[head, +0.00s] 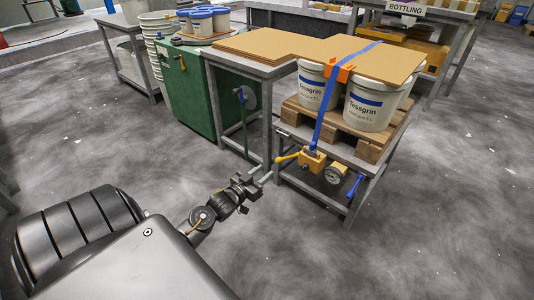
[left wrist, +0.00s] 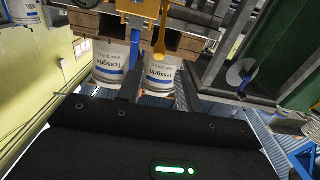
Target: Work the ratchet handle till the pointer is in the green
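The yellow ratchet (head: 313,160) sits on the blue strap at the front of the pail stand. Its yellow handle (head: 287,158) sticks out to the left. The round white gauge (head: 334,175) is just right of it; its pointer and green zone are too small to read. My left gripper (head: 264,174) is left of and below the handle, apart from it. In the left wrist view, upside down, its two fingers (left wrist: 160,82) are spread and empty, with the yellow handle (left wrist: 160,42) beyond the gap. My right gripper is not in view.
White pails (head: 369,105) stand on a wooden pallet (head: 337,124) under a brown board (head: 385,60). A blue lever (head: 355,186) hangs right of the gauge. A green cabinet (head: 188,95) and a grey bench (head: 240,68) stand to the left. The floor in front is clear.

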